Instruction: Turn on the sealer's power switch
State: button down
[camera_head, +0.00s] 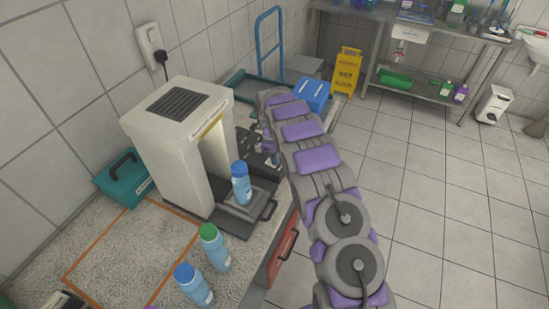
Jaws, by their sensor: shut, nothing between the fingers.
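The sealer (170,130) is a tall off-white machine with a dark vent on top, standing on the bench against the left wall. A blue bottle with a blue cap (241,186) stands on its dark tray at the open front. I cannot make out a power switch; the sealer's right-hand and far faces are mostly turned away or in shadow. My arm reaches up from the lower right and bends down at its far end. My gripper (269,146) is small and dark there, just right of the sealer, apart from it as far as I can see. It is shut and empty.
A green-capped bottle (214,247) and another blue-capped bottle (193,285) stand at the bench's front. A teal case (124,178) lies left of the sealer. A plug sits in the wall socket (152,46). The tiled floor (440,210) on the right is clear.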

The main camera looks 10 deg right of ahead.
aim_at(267, 160)
jog(key=shift+a, duration=0.15)
jog(key=shift+w+a+r, duration=0.1)
jog(key=shift+w+a, duration=0.45)
jog(key=shift+r, duration=0.1)
notch_tip(267, 160, up, 17)
jog(key=w+a+p, duration=0.1)
jog(key=p, duration=0.1)
jog(key=shift+a, duration=0.25)
jog(key=shift+r, duration=0.15)
dwell(0.5)
